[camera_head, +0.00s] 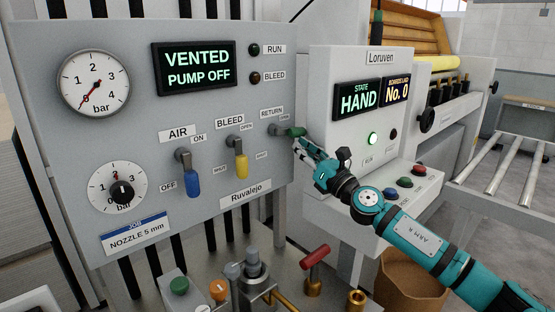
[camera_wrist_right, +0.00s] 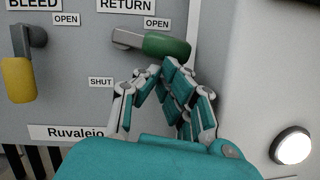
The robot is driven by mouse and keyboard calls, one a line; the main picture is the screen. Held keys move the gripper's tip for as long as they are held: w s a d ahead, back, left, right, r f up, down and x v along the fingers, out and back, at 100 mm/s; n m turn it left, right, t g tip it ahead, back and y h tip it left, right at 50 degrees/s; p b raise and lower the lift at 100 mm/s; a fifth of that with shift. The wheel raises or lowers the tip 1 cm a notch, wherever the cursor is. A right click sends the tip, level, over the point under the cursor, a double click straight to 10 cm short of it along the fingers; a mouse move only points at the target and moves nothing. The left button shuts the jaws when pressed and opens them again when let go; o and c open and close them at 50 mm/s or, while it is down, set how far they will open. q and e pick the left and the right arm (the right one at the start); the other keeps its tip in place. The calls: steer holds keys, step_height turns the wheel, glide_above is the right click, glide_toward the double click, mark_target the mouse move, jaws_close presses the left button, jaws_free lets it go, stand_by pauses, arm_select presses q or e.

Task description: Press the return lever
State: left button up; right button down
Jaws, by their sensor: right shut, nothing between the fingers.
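The return lever (camera_head: 290,131) has a green handle and sits at the right edge of the grey control panel (camera_head: 140,30), under the RETURN label. In the right wrist view the green handle (camera_wrist_right: 167,45) lies nearly level, pointing right, beside the OPEN label; the SHUT label (camera_wrist_right: 101,82) is below and left. My left gripper is not in view.
The blue AIR lever (camera_head: 191,180) hangs down and the yellow BLEED lever (camera_head: 240,163) hangs down to the left. The display (camera_head: 196,68) reads VENTED, PUMP OFF. A white machine (camera_head: 335,62) stands close on the right. A red-handled valve (camera_head: 315,258) is below.

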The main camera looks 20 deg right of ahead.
steer(key=shift+f, duration=0.1)
steer(key=v, duration=1.2)
stand_by(0.9)
